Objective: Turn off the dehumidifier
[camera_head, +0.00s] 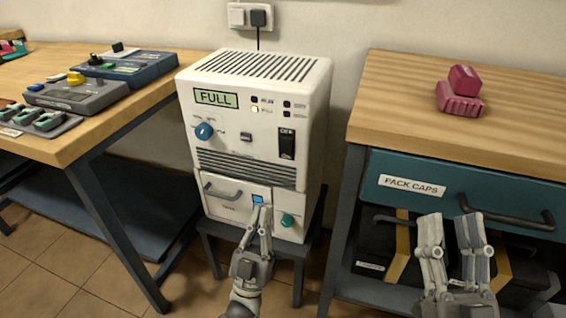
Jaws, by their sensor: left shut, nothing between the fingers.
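The dehumidifier (316,110) is a white box on a small dark stool between two tables. Its green display (216,98) reads FULL. It has a blue knob (204,131), a black rocker switch (287,143) at the right of its front, small indicator lights and a green knob (288,220) low down. My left gripper (261,208) is shut and empty, its tips at the lower front by a small blue patch (257,199); whether they touch is unclear. My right gripper (450,217) is open and empty, in front of the right table.
A left wooden table (150,92) carries grey and blue devices. The right table (400,85) has red blocks (460,92) on top and a teal PACK CAPS drawer (470,195). A wall socket (237,17) holds a black plug with a cord.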

